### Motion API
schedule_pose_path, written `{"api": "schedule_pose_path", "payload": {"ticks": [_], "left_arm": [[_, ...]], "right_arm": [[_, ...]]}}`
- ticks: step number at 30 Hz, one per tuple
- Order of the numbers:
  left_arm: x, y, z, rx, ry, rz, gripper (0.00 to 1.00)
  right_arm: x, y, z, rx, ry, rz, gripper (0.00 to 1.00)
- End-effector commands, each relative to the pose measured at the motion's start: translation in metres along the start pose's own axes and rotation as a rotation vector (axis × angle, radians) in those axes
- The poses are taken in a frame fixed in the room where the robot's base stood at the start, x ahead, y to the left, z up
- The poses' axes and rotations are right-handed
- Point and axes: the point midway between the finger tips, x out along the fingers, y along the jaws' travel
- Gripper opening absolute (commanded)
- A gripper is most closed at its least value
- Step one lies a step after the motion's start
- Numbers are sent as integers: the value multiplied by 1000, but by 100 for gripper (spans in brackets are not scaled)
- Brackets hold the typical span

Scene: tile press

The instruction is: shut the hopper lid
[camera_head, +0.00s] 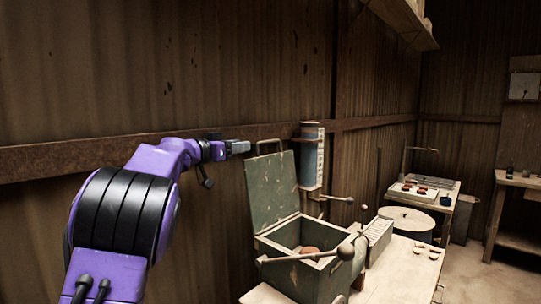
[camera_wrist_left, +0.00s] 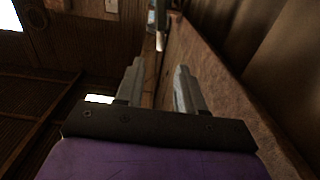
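The hopper (camera_head: 308,266) is a green, worn metal box on the press table, with an open top and a brownish lump inside. Its green lid (camera_head: 271,192) stands raised, nearly upright, at the hopper's back left edge, with a handle (camera_head: 268,143) on its top edge. My left gripper (camera_head: 243,147) is up by the wall, just left of the lid's handle and about level with it. In the left wrist view its two fingers (camera_wrist_left: 156,88) stand apart with nothing between them. I cannot tell whether it touches the lid. My right gripper is in neither view.
A grey-blue cylinder (camera_head: 311,158) hangs on the wall behind the lid. Levers with ball knobs (camera_head: 346,251) stick out at the hopper's front and right. A round drum (camera_head: 406,222) and a side table (camera_head: 425,194) stand further right. The wooden wall rail (camera_head: 90,157) runs close behind my left arm.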

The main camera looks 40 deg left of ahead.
Motion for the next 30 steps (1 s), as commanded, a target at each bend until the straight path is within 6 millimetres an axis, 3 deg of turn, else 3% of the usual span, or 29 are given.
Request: {"api": "schedule_pose_path", "payload": {"ticks": [5, 18, 29, 30], "left_arm": [[10, 0, 3, 0, 0, 1, 38], [98, 1, 2, 0, -2, 3, 38], [107, 2, 5, -1, 0, 3, 38], [107, 2, 5, -1, 0, 3, 25]], "right_arm": [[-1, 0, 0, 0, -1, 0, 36], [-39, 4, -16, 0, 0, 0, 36], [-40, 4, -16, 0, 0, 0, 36], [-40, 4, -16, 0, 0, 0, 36]]}}
